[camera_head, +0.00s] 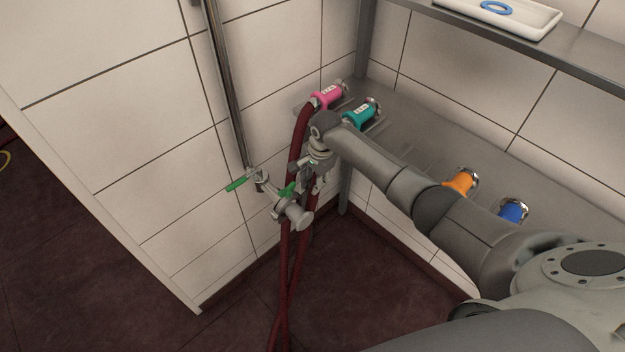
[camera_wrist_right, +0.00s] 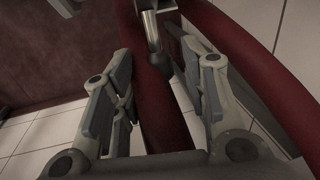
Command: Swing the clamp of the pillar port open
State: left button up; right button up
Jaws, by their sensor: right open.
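The steel pillar pipe (camera_head: 230,95) runs down the white tiled wall. At its lower end are metal valve fittings with a green lever (camera_head: 238,184) and a second green lever (camera_head: 287,190). A round metal port end (camera_head: 299,215) faces forward and down. My right gripper (camera_head: 308,168) is beside these fittings, small and partly hidden among the hoses. In the right wrist view its fingers (camera_wrist_right: 165,105) are open, with a metal rod (camera_wrist_right: 151,30) ending in a dark knob ahead between them. I cannot tell whether this rod belongs to the clamp. My left gripper is not in view.
Dark red hoses (camera_head: 286,270) hang close to the gripper; one (camera_wrist_right: 160,110) passes between or behind the fingers. A grey shelf (camera_head: 410,150) holds pink (camera_head: 328,96), teal (camera_head: 358,116), orange (camera_head: 460,183) and blue (camera_head: 513,212) couplings. A white tray (camera_head: 540,22) sits above.

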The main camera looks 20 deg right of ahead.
jog(key=shift+f, duration=0.5)
grip_shut()
